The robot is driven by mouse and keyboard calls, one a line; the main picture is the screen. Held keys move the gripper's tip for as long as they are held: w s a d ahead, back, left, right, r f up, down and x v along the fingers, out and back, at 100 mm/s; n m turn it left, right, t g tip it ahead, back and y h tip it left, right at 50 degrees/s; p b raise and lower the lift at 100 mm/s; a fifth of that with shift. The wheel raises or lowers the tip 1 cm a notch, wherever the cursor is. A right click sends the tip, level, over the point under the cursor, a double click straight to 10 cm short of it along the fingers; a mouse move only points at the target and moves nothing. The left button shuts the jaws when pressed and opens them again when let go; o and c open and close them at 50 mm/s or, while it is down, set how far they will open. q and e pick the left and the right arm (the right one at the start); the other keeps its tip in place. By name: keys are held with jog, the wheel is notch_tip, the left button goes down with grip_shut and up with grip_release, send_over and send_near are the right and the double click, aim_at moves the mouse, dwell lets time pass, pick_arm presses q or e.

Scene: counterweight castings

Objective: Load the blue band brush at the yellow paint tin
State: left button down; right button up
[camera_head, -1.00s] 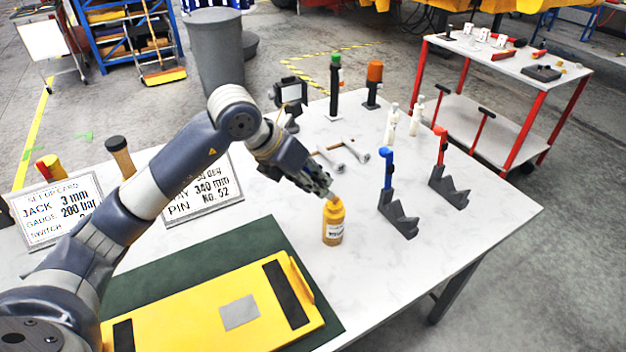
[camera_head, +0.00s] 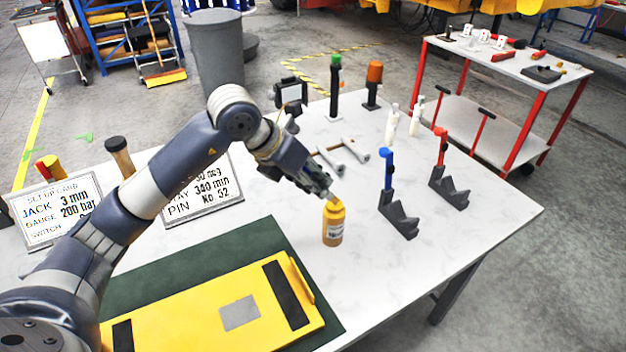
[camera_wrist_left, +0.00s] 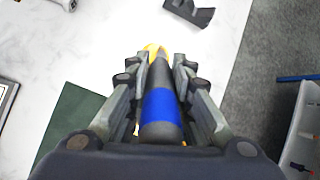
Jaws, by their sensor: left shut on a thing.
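The yellow paint tin (camera_head: 333,225) stands upright on the white table, with a pale label on its side. My left gripper (camera_head: 330,190) is just above the tin's top, its fingers angled down to it. In the left wrist view its fingers (camera_wrist_left: 158,82) are shut on the blue band brush (camera_wrist_left: 161,108), a dark round handle with a blue band. The brush's far end points to the yellow tin (camera_wrist_left: 151,48), which is mostly hidden there. I cannot tell whether the brush tip is inside the tin. My right gripper is not in view.
A stand with a blue post (camera_head: 386,172) and a stand with a red post (camera_head: 440,148) are right of the tin. A yellow casting (camera_head: 195,322) lies on a green mat (camera_head: 250,238). Silver hammers (camera_head: 350,152) lie behind.

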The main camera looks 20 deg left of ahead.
pick_arm(q)
jog(key=shift+r+p, duration=0.75)
jog(key=shift+r, duration=0.25)
jog(key=shift+r+p, duration=1.45)
jog(key=shift+r, duration=1)
jog(key=shift+s+d+f+m, duration=0.1)
jog(key=shift+d+f+m, duration=0.1)
jog(key=shift+m, duration=0.1)
jog(key=s+d+f+m+g+h, duration=0.2)
jog(key=s+d+f+m+g, duration=0.55)
jog(key=m, duration=0.75)
jog(key=s+a+f+m+g+y+b, duration=0.1)
jog(key=s+a+m+g+y, duration=0.3)
jog(key=s+m+y, duration=0.5)
jog(key=a+m, duration=0.2)
jog(key=m, duration=0.7)
jog(key=shift+s+a+f+b, duration=0.2)
jog(key=shift+f+b, duration=0.1)
